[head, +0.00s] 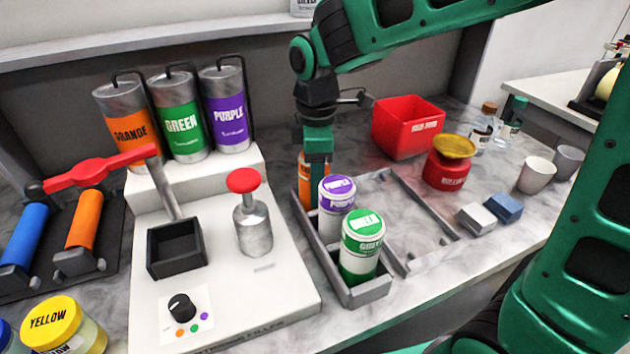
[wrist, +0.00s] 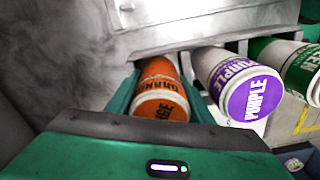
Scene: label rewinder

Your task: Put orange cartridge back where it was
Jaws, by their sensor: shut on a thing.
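The orange cartridge (head: 305,182) stands at the far end of the grey cartridge rack (head: 341,287), partly hidden by my gripper (head: 318,165). In the wrist view the orange cartridge (wrist: 161,95) sits between my fingers, its orange lid facing the camera. My gripper is shut on it. The purple cartridge (head: 335,208) stands in the rack just in front of it, and the green cartridge (head: 361,255) stands at the near end. The purple cartridge (wrist: 240,88) is close beside my right finger in the wrist view. Whether the orange cartridge's base touches the rack floor is hidden.
The white filling machine (head: 285,290), with a red-knobbed plunger (head: 246,205) and large canisters, stands left of the rack. A grey tray (head: 400,212), red bin (head: 407,128) and red pot with a yellow top (head: 449,166) are to the right. Marble counter shows between them.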

